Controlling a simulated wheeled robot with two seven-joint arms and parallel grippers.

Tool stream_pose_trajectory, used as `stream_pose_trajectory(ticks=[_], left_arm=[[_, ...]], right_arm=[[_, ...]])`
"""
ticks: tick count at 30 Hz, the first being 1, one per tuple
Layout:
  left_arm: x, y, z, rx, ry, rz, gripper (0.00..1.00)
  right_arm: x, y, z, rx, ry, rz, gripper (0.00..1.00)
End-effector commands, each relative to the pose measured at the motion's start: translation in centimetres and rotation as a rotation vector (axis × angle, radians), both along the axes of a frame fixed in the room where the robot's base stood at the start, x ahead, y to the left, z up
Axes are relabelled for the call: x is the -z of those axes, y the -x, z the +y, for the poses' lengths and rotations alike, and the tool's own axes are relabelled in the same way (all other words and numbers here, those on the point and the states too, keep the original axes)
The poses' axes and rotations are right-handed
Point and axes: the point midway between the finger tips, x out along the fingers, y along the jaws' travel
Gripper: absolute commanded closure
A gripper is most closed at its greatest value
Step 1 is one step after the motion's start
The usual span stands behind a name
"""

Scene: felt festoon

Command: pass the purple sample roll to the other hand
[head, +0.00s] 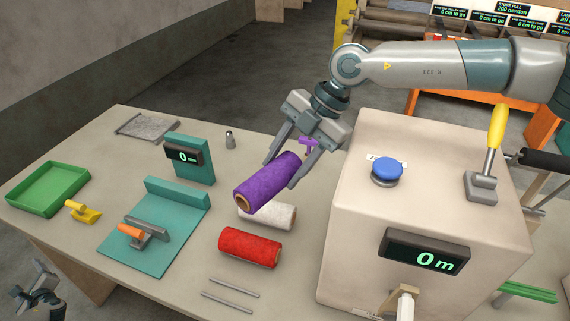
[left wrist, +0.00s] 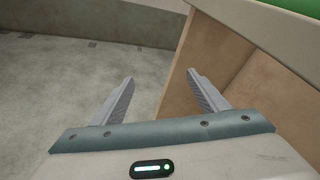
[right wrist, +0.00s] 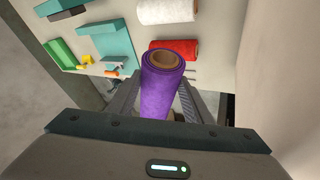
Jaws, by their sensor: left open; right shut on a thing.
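The purple sample roll (head: 266,182) is tilted in the head view, its cardboard core end facing down and left. My right gripper (head: 281,170) is shut on it and holds it above the table, over the white roll. In the right wrist view the purple roll (right wrist: 158,88) stands between the fingers with its open core towards the top. My left gripper (head: 38,292) is low at the bottom left corner of the head view, off the table's near edge. In the left wrist view its fingers (left wrist: 160,95) are apart with nothing between them.
White roll (head: 268,215) and red roll (head: 250,248) lie on the table, with two metal rods (head: 230,292) in front. A teal jig (head: 155,235) and green tray (head: 48,188) are left. A large beige machine (head: 350,230) with a blue button stands right.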

Motion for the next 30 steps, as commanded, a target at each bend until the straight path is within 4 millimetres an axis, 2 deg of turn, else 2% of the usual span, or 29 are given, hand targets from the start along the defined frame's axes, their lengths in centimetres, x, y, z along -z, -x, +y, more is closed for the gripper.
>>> stream_pose_trajectory(ticks=[1,3,8,15,24,30], left_arm=[[2.2,0.8,-1.1,-0.015,0.051,0.003,0.32],[4.8,1.8,-2.5,-0.038,0.124,-0.002,0.32],[10.6,4.5,-6.0,-0.098,0.282,-0.008,0.32],[18.5,9.2,-11.9,-0.204,0.511,-0.023,0.32],[26.7,16.1,-20.1,-0.369,0.778,-0.055,0.32],[31.2,21.1,-26.2,-0.498,0.943,-0.083,0.32]], right_arm=[[-0.1,0.0,0.0,0.000,-0.001,0.000,0.85],[-0.1,0.0,0.0,0.000,-0.001,0.000,0.85],[-0.1,0.0,0.0,0.000,-0.001,0.000,0.85],[-0.1,0.0,0.0,0.000,-0.001,0.000,0.85],[-0.1,0.0,0.0,0.000,-0.001,0.000,0.85],[-0.1,0.0,0.0,0.000,-0.001,0.000,0.85]])
